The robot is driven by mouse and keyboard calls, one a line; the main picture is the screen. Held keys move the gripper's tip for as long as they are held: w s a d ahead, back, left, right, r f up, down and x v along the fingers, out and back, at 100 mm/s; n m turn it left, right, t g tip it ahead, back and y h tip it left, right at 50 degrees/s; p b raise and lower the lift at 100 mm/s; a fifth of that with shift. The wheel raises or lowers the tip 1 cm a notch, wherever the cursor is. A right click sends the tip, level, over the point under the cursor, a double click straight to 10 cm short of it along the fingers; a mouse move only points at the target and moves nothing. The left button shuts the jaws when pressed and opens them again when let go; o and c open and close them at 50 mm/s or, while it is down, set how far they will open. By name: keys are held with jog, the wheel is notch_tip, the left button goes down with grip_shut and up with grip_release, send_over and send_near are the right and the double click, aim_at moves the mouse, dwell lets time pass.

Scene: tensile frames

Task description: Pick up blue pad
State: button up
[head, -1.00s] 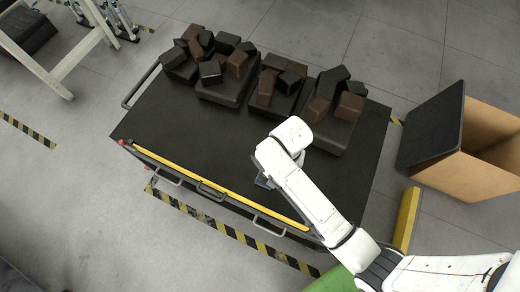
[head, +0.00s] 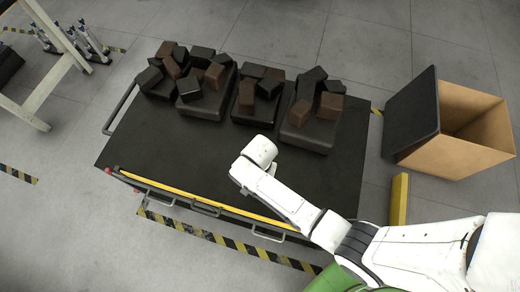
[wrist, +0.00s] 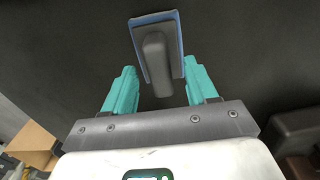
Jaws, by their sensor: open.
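The blue pad (wrist: 179,35) lies on the black cart top (head: 170,150) in the wrist view, a thin blue edge with a dark grey handle block (wrist: 155,58) on it. My gripper (wrist: 158,82) is open, with its teal fingers on either side of the handle's near end. The fingers look apart from the handle, and I cannot tell their height above it. In the head view my white arm reaches over the cart's front part and hides the pad and the fingers.
Several black and brown blocks (head: 205,75) sit on dark pads along the cart's back. An open cardboard box (head: 455,155) with a black panel stands at the right. A yellow bar and handles (head: 205,208) line the cart's front edge. The left cart top is clear.

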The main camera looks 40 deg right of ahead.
jog(key=shift+f, duration=1.1)
jog(key=shift+c, duration=0.4)
grip_shut()
